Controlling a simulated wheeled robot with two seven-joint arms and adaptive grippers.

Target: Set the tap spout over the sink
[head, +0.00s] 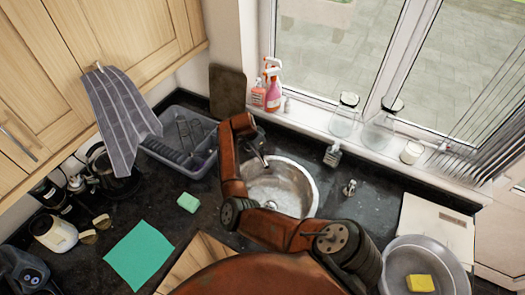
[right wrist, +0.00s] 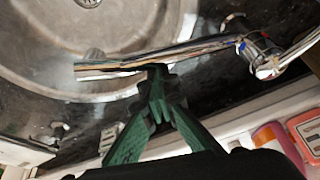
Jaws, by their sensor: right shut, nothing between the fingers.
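The round steel sink (head: 295,172) is set in the dark worktop below the window, and its basin also fills the upper left of the right wrist view (right wrist: 40,45). The tap spout (right wrist: 195,50) is a thin metal tube running left from the tap body (right wrist: 258,48); its free end lies over the basin, near the rim. My right gripper (right wrist: 158,80) has its green fingers shut and empty, with the tips at the middle of the spout; I cannot tell whether they touch. In the head view my right arm partly hides the tap and the sink. My left gripper is not in view.
A grey dish rack (head: 180,145) stands left of the sink, a green sponge (head: 188,202) in front of it. Spray bottles (head: 273,88) and glass jars (head: 345,115) line the windowsill.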

